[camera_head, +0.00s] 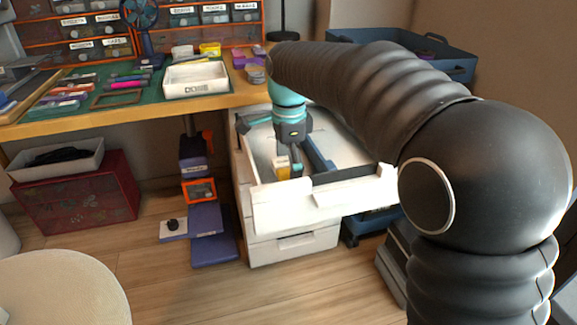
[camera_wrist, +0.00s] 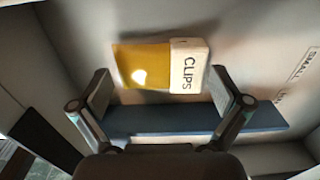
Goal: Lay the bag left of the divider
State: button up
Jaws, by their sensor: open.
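The bag (camera_head: 282,171) is a small yellow packet with a white header reading CLIPS. It lies in the open white drawer (camera_head: 285,215), left of the dark blue divider (camera_head: 320,158) in the head view. My gripper (camera_head: 291,167) reaches down into the drawer over the bag and partly hides it. In the wrist view the bag (camera_wrist: 145,66) lies flat on the drawer floor, apart from the blue divider (camera_wrist: 190,120). My gripper (camera_wrist: 161,82) is open, with its fingertips spread to either side of the bag. I see no finger holding it.
The drawer walls surround my gripper closely. A label reading SMALL (camera_wrist: 303,65) is on the pale drawer surface. The workbench (camera_head: 130,115) with a white tray (camera_head: 196,80) stands behind left. A blue bin (camera_head: 400,45) is at the back right.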

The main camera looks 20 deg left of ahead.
aim_at(288, 168)
notch_tip(288, 168, up, 12)
jog(key=p, duration=0.2)
jog(key=shift+f+p, duration=0.25)
jog(key=shift+p, duration=0.15)
jog(key=shift+d, duration=0.1)
jog(key=s+d+n, duration=0.1)
jog(key=s+d, duration=0.1)
jog(key=d, duration=0.4)
jog(key=s+d+n+t, duration=0.1)
jog(key=s+d+n, duration=0.1)
jog(key=d, duration=0.4)
jog(key=s+d+n+t, duration=0.1)
jog(key=s+d+n, duration=0.1)
jog(key=d, duration=0.4)
jog(key=shift+s+d+r+y, duration=0.1)
jog(key=shift+s+d+y, duration=0.1)
jog(key=shift+s, duration=0.15)
jog(key=shift+s+d+r+y, duration=0.1)
jog(key=shift+s+y, duration=0.1)
jog(key=shift+s, duration=0.1)
jog(key=s+d+f+n+t, duration=0.3)
jog(key=s+d+f+n, duration=0.3)
jog(key=s+d+f, duration=0.5)
jog(key=s+d, duration=0.1)
jog(key=s, duration=0.2)
jog(key=shift+s+d+n+t+h, duration=0.2)
jog(key=shift+d+n+t+h, duration=0.1)
jog(key=shift+h, duration=0.1)
